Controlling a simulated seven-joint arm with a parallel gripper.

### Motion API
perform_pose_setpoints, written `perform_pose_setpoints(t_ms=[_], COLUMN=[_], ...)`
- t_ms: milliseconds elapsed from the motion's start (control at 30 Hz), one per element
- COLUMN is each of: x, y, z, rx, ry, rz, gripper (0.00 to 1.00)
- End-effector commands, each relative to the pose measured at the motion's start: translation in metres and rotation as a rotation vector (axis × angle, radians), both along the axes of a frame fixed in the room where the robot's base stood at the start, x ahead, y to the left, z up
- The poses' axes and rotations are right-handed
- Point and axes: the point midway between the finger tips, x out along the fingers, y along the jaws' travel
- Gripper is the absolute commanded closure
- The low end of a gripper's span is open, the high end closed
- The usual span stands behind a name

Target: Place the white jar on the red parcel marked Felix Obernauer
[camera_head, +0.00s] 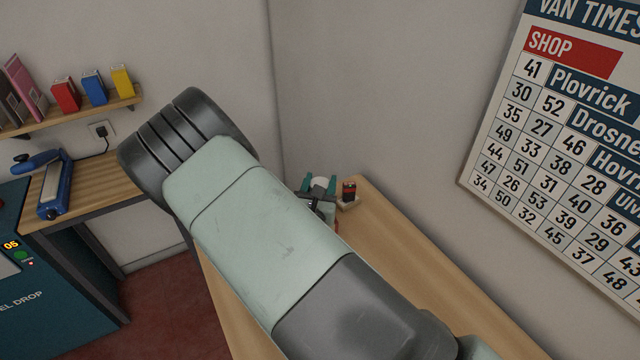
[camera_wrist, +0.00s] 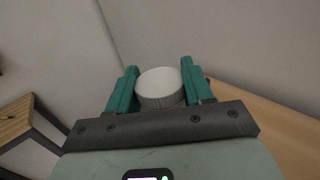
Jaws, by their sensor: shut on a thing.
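My gripper (camera_wrist: 160,90) is shut on the white jar (camera_wrist: 159,80), with one teal finger on each side of its round top in the wrist view. In the head view my gripper (camera_head: 319,187) is small and mostly behind my own arm, above the far end of the wooden counter (camera_head: 400,250). The jar's white top (camera_head: 319,182) shows between the fingers. A small bit of red shows beside my arm below the gripper, too little to tell what it is. No parcel marked Felix Obernauer can be made out in either view.
A small dark item with a red top (camera_head: 349,190) stands on a pale base right of my gripper. Walls close in behind the counter's far end. A side bench with a blue sealer (camera_head: 55,185) and a shelf of small boxes (camera_head: 93,86) are at left.

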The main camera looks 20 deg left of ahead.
Motion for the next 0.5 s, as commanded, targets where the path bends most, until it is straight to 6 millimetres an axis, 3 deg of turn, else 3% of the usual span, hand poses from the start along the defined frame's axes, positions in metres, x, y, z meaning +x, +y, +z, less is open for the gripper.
perform_pose_setpoints(t_ms=[133, 167, 300, 500], x=[0.0001, 0.0001, 0.0, 0.0], y=[-0.0001, 0.0, 0.0, 0.0001], z=[-0.0029, -0.0025, -0.0023, -0.0022], rx=[-0.001, -0.001, -0.001, -0.001], ry=[0.0, 0.0, 0.0, 0.0], rz=[0.0, 0.0, 0.0, 0.0], gripper=[0.83, 0.45, 0.24, 0.24])
